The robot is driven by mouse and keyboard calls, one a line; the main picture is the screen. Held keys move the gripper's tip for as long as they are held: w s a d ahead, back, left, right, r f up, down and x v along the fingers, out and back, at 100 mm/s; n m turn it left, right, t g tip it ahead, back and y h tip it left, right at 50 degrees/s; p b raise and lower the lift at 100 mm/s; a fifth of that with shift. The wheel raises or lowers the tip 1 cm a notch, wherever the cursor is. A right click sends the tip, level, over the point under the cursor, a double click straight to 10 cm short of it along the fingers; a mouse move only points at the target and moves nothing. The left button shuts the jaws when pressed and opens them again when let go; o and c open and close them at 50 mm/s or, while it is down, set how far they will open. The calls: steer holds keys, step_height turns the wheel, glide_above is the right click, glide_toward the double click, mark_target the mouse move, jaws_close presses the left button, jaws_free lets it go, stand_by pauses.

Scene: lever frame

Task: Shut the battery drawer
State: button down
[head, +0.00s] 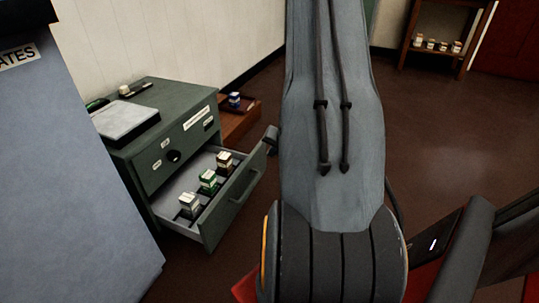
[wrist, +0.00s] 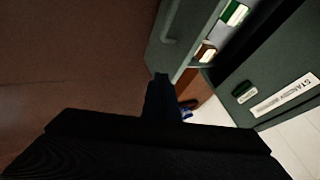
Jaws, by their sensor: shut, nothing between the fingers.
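The battery drawer (head: 228,206) is pulled out of a green metal cabinet (head: 160,120) at the left of the head view. Several small boxed batteries (head: 208,181) stand in a row inside it. In the wrist view the drawer's front (wrist: 178,32) with its bar handle shows at the top, beside the cabinet face (wrist: 268,85). My gripper (wrist: 160,82) is shut and empty, and its fingers point toward the drawer's front edge. I cannot tell whether they touch it. In the head view my arm hides most of the gripper; a dark tip (head: 271,136) shows by the drawer's far front corner.
A blue-grey cabinet (head: 75,170) stands close at the left. A low brown box (head: 238,118) with a small item on it sits behind the green cabinet. A wooden shelf (head: 436,38) stands at the back right. The brown floor (head: 440,120) is open at the right.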

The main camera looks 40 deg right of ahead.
mark_target(255, 158)
steer(key=w+f+b, duration=0.5)
steer(key=w, duration=0.2)
steer(key=shift+w+a+f, duration=0.2)
steer(key=shift+w+f, duration=0.1)
steer(key=shift+w, duration=0.05)
steer(key=w+a+p, duration=0.2)
steer(key=w, duration=0.4)
steer(key=w+a+p, duration=0.2)
steer(key=w+a, duration=0.1)
steer(key=w, duration=0.4)
steer(key=w+a+p, duration=0.3)
steer(key=w, duration=0.3)
steer(key=shift+w+a, duration=0.1)
steer(key=shift+w, duration=0.15)
steer(key=shift+w+a, duration=0.2)
steer(key=shift+w, duration=0.55)
steer(key=shift+a+r, duration=0.1)
steer(key=shift+a, duration=0.05)
